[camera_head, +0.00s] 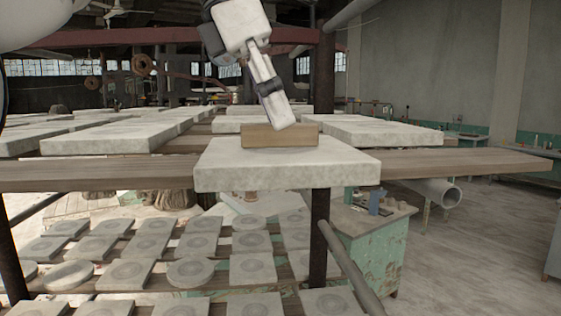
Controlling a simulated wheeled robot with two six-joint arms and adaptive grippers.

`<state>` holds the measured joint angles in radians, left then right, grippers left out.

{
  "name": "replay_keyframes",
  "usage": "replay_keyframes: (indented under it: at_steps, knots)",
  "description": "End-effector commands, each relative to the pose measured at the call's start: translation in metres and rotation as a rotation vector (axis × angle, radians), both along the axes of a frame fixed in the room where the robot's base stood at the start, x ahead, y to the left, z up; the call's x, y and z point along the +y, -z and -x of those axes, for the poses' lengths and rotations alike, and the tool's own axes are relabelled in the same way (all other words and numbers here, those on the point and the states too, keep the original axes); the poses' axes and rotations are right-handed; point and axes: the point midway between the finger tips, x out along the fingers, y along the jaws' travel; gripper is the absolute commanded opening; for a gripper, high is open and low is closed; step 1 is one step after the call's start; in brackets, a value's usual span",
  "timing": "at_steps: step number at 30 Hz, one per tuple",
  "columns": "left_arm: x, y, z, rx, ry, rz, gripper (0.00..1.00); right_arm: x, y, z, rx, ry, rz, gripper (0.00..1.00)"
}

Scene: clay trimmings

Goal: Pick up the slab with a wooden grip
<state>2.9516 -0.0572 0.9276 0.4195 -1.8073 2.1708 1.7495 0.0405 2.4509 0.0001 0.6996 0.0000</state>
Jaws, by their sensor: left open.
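The slab with a wooden grip (290,172) is a thick pale plate near the middle of the head view. It lies flat across a wooden plank. Its grip (280,138) is a light brown rectangular block standing on top, towards the slab's far side. My left gripper (281,122) comes down from the top, tilted, with its open fingers at the top edge of the grip. Its fingers overlap one another in this view, so I cannot tell whether they straddle or touch the grip. My right gripper is not in view.
Other pale slabs lie on planks behind, at left (95,139) and right (385,134). The wooden plank (450,162) extends to the right, bare there. Below are rows of square and round pieces (190,271), a dark post and a green cabinet (373,245).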

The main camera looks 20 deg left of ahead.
Motion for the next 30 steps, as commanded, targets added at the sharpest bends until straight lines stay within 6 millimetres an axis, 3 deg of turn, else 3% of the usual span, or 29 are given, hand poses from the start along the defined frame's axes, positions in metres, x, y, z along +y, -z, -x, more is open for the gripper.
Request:
replay_keyframes:
  at_steps: [1, 3, 17, 18, 22, 30]
  knots:
    - [-0.0033, 0.0141, -0.0014, 0.016, 0.003, -0.001, 0.50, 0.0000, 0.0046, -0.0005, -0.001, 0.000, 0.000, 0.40]
    - [-0.0060, 0.0207, -0.0034, 0.015, 0.003, -0.001, 0.50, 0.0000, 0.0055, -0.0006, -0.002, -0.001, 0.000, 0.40]
    - [-0.0066, 0.0235, -0.0041, 0.012, 0.002, -0.001, 0.50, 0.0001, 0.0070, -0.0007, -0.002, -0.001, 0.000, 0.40]
    - [-0.0066, 0.0234, -0.0041, 0.012, 0.002, -0.001, 0.47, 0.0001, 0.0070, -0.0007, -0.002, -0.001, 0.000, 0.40]
    - [-0.0064, 0.0230, -0.0043, 0.013, 0.002, -0.002, 0.01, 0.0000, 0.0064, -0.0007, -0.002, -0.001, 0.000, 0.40]
    - [-0.0063, 0.0229, -0.0041, 0.013, 0.002, -0.002, 0.00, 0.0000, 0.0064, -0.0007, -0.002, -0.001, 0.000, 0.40]
